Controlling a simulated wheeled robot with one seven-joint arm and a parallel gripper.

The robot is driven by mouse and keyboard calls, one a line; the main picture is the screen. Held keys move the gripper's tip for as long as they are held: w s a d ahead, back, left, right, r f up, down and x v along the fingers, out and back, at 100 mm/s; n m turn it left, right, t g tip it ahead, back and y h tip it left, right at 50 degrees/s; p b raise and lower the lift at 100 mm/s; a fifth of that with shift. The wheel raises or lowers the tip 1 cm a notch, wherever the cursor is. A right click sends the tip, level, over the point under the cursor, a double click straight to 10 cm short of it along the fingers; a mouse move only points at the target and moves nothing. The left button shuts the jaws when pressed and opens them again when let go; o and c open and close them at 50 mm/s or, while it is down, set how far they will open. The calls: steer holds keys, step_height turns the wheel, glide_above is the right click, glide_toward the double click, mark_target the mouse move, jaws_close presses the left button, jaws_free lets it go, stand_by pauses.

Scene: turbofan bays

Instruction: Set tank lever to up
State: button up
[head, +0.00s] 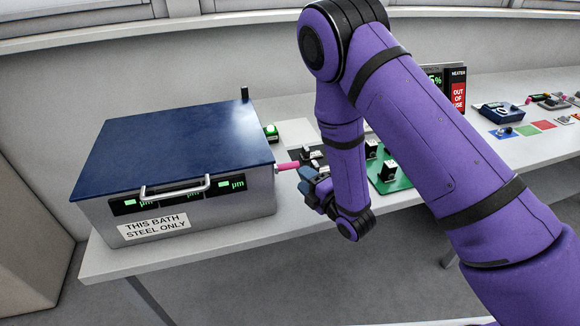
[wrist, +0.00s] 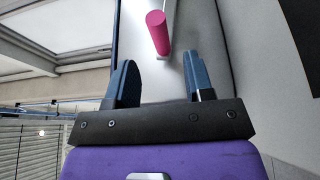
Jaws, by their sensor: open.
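The tank (head: 200,215) is a steel box with a shut dark blue lid (head: 175,145), at the left of the bench in the head view. Its pink lever (head: 288,166) sticks out from the right side, roughly level. My gripper (head: 308,184) is just beside the lever's outer end, partly hidden by its own wrist. In the wrist view the lever (wrist: 158,35) lies ahead, in line with the gap between my two blue fingers (wrist: 160,62).
A label (head: 155,226) on the tank reads "THIS BATH STEEL ONLY". A green board (head: 393,184) with dark parts lies right of my gripper. A heater panel (head: 457,92) reads "OUT OF USE". Small coloured pads (head: 521,127) lie farther right. The floor before the bench is clear.

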mark_target(291, 168)
steer(key=x, duration=0.7)
steer(key=shift+w+a, duration=0.1)
steer(key=shift+w, duration=0.05)
jaws_close()
